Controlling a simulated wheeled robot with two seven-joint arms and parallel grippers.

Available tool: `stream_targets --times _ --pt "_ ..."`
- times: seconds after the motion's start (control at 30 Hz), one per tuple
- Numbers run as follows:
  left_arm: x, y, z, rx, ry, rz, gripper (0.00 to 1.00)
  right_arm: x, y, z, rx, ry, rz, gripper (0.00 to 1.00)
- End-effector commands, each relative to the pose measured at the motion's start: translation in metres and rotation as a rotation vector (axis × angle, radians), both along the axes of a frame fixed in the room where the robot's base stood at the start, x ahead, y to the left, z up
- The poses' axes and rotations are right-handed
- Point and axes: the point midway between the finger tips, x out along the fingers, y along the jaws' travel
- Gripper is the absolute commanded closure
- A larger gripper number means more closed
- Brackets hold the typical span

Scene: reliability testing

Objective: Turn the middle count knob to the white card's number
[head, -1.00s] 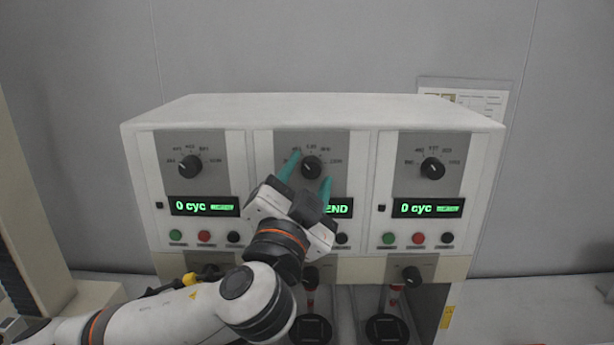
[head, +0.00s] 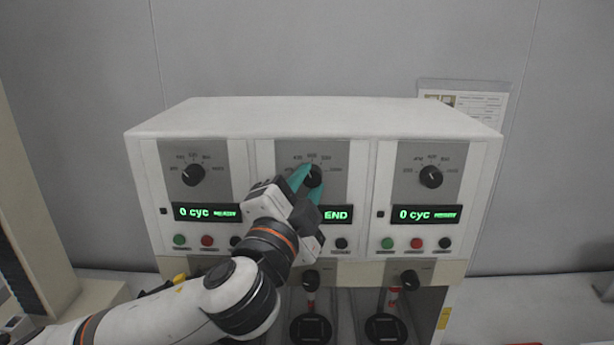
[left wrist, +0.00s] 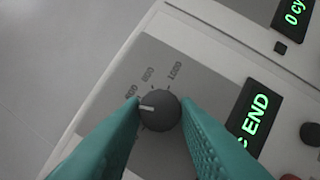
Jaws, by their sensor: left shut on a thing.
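The middle count knob (head: 313,176) is a round black dial on the grey panel of the middle unit. In the left wrist view the knob (left wrist: 160,110) has a white pointer line aimed close to the mark that looks like 400. My left gripper (head: 308,180) has teal fingers, one on each side of the knob, shut on it. The fingertips also show in the left wrist view (left wrist: 161,106). The middle display (head: 338,215) reads END, its left part hidden behind my gripper. I cannot make out a white card with a number. My right gripper is not in view.
The left knob (head: 193,174) and right knob (head: 431,176) sit on the neighbouring panels, above displays reading 0 cyc. Coloured buttons (head: 416,243) line the panels below. Lower black knobs (head: 410,280) are under the middle and right units. A posted sheet (head: 466,104) hangs behind.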

Motion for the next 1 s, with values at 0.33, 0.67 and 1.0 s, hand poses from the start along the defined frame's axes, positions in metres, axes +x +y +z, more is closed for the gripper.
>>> stream_targets --times 0.33,0.67,1.0 --pt "0.000 0.001 0.005 0.244 0.003 -0.001 0.95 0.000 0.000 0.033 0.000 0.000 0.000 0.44" --pt "0.000 0.001 0.003 0.356 0.003 -0.001 0.95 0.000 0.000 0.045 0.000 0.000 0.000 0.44" --pt "0.000 0.001 0.002 0.372 0.002 -0.001 0.95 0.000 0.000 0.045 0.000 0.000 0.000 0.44"
